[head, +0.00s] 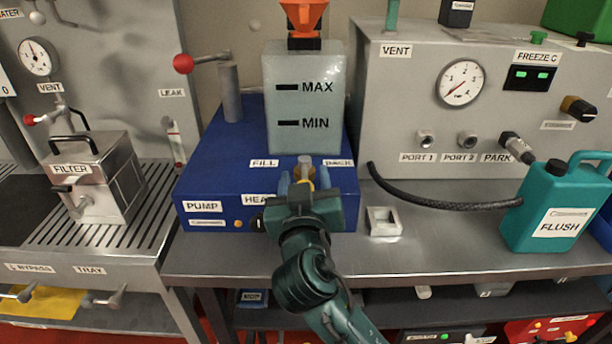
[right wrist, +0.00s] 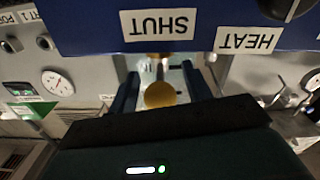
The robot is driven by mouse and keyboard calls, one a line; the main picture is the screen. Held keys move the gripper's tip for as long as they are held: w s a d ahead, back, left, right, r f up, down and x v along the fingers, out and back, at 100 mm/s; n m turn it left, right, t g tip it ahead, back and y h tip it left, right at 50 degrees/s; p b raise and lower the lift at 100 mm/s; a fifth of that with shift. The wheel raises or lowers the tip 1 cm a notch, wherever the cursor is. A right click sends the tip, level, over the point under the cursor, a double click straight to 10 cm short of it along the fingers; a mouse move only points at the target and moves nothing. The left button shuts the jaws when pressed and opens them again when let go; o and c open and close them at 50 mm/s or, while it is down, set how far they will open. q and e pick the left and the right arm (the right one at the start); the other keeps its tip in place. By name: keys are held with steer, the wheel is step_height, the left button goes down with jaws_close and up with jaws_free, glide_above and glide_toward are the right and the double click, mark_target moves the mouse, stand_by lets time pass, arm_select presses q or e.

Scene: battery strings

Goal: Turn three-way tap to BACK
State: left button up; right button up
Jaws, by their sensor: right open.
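The three-way tap (head: 304,170) is a small brass piece with a grey top on the blue pump box, between the FILL label (head: 264,163) and the BACK label (head: 338,163). My right gripper (head: 304,182) is open, with its fingers on either side of the tap. In the right wrist view the tap's round yellow end (right wrist: 160,94) sits between the two blue fingers (right wrist: 161,88); contact cannot be told. A SHUT label (right wrist: 158,24) shows there near the tap. The gripper hides the tap's lower part in the head view, and its pointing direction is unclear. My left gripper is not in view.
A translucent tank (head: 305,105) marked MAX and MIN stands behind the tap. A red-knobbed lever (head: 184,64) is at left. A black hose (head: 440,203), a small white holder (head: 384,222) and a teal FLUSH jug (head: 545,205) are at right.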

steer(key=shift+c, duration=0.2)
jaws_close()
stand_by(0.3)
